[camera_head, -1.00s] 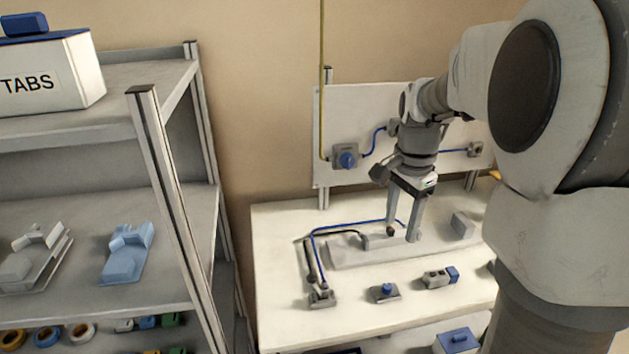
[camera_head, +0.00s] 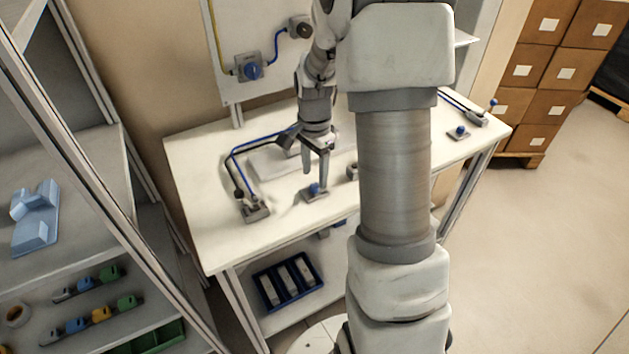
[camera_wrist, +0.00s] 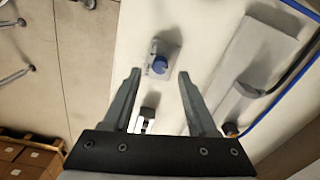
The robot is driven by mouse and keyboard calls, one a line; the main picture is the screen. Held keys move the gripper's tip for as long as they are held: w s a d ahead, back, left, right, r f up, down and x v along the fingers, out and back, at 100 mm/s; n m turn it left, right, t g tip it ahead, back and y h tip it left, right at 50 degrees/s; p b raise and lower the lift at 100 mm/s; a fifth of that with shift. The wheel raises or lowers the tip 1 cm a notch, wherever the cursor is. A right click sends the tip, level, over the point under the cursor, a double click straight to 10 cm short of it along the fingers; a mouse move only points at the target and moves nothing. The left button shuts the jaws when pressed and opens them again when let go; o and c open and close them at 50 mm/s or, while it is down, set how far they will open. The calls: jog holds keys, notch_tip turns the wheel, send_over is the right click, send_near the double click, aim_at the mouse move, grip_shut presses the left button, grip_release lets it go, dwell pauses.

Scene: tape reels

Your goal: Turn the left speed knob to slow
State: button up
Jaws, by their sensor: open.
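The left speed knob (camera_head: 314,189) is a small blue knob on a grey base plate on the white table. It also shows in the wrist view (camera_wrist: 159,66), ahead of and between my fingertips. My gripper (camera_head: 316,166) points down above the knob, its fingers apart and empty. In the wrist view my gripper (camera_wrist: 160,75) has one finger to each side of the knob's line, and I see no contact. A second blue knob (camera_head: 460,131) on a grey plate sits at the table's right end. No speed marking is readable.
A grey slab (camera_head: 268,164) with blue and black cables lies behind the knob. A grey fixture (camera_head: 254,210) stands to its left. A small grey block (camera_head: 352,171) is close on the right. A wall box (camera_head: 250,68) carries another blue knob. The table front is clear.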

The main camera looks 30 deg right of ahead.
aim_at(315, 185)
jog(key=shift+f, duration=1.6)
grip_shut()
